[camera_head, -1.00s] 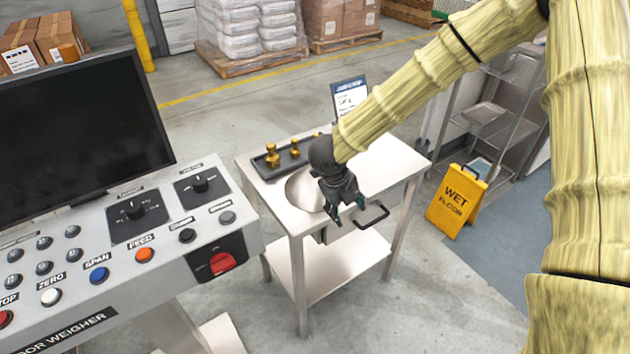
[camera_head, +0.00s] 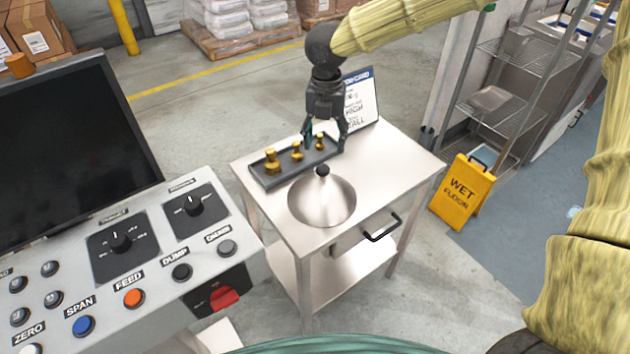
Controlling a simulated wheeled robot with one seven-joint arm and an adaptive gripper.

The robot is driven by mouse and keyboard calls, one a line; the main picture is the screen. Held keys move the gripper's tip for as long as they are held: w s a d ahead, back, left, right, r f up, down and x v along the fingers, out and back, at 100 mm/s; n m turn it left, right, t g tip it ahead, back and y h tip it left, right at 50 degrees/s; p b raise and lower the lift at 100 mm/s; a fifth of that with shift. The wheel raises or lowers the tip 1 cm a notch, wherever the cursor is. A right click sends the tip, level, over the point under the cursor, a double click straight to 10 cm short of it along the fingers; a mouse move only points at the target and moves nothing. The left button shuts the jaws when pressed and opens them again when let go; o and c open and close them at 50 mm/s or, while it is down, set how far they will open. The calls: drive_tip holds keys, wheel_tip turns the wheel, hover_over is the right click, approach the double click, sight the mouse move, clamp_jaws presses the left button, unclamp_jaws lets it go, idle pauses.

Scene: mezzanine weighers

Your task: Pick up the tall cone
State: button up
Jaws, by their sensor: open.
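A shiny metal cone (camera_head: 322,202) with a wide round base and a black knob (camera_head: 322,171) on top stands upright on the steel table (camera_head: 385,165). It is the only cone I see. My gripper (camera_head: 324,143) points down behind the cone, at the right end of the dark tray. Its fingers are apart, and it is clear of the cone. A small brass weight (camera_head: 320,140) shows between the fingers; I cannot tell whether they touch it.
The dark tray (camera_head: 283,182) holds the brass weights. A printed card (camera_head: 362,98) stands at the table's back. The table has a drawer handle (camera_head: 382,228) in front. A control console (camera_head: 150,250) is at left, a yellow wet floor sign (camera_head: 461,192) at right.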

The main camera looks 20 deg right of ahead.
drive_tip(key=shift+w+d+f, duration=0.1)
drive_tip(key=shift+w+f, duration=0.1)
drive_tip(key=shift+f, duration=0.1)
drive_tip(key=shift+s+f, duration=0.1)
drive_tip(key=shift+f, duration=0.2)
drive_tip(key=p, duration=0.1)
hover_over(323, 168)
drive_tip(key=f, duration=0.4)
drive_tip(key=shift+w+a, duration=0.2)
drive_tip(key=shift+s+d+f+p, duration=0.1)
drive_tip(key=shift+d+f+p, duration=0.05)
drive_tip(key=shift+f+p, duration=0.25)
drive_tip(key=shift+s+f+p, duration=0.1)
drive_tip(key=shift+f+p, duration=0.7)
drive_tip(key=shift+f, duration=1.55)
clamp_jaws()
